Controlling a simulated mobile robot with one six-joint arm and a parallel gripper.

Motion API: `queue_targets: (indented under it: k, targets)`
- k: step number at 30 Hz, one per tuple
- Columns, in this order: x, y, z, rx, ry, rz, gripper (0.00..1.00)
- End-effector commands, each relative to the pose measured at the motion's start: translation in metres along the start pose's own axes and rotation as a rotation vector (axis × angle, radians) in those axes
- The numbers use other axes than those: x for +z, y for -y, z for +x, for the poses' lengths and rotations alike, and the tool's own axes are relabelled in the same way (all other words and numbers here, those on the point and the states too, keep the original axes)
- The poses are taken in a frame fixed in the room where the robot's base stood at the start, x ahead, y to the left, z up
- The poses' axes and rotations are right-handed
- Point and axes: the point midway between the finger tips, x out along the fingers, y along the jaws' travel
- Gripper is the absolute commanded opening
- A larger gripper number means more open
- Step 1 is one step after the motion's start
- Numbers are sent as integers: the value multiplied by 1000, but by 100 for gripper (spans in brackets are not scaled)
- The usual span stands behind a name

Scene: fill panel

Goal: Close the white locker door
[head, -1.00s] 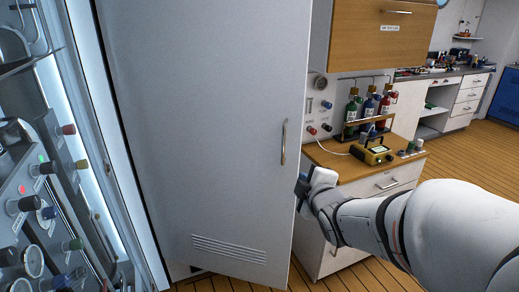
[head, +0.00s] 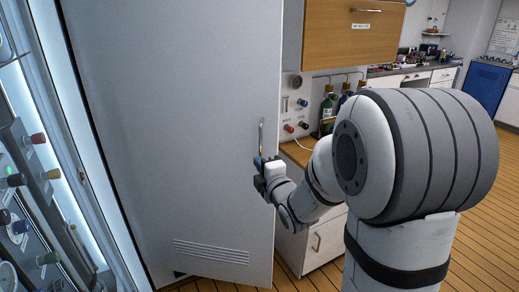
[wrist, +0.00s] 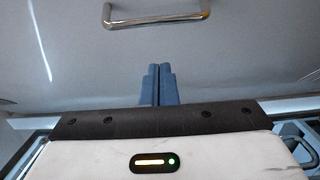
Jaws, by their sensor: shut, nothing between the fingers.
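The white locker door (head: 170,130) stands open in the head view, with the lit locker interior showing to its left. It has a vertical metal handle (head: 262,138) near its right edge and vent slots low down. My gripper (head: 258,163) is at the door's right edge, just below the handle. In the wrist view the blue fingers (wrist: 159,85) are together with nothing between them, pointing at the door surface (wrist: 230,60). The handle (wrist: 157,20) lies beyond the fingertips there. I cannot tell whether the fingertips touch the door.
The locker interior (head: 45,195) holds a panel with coloured knobs. A wooden-topped counter (head: 297,152) with bottles stands right of the door, under a wooden cabinet (head: 350,35). Open wooden floor (head: 485,200) lies at the right.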

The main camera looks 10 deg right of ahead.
Motion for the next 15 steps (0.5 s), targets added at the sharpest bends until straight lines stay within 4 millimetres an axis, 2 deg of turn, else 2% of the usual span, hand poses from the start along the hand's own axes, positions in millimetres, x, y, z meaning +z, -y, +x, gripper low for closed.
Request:
queue_targets:
  k: [4,9,15]
  targets:
    - [-1,-1,29,-2,-2,0,0]
    - [19,-2,44,-1,2,0,0]
    - [27,-1,52,0,-1,0,0]
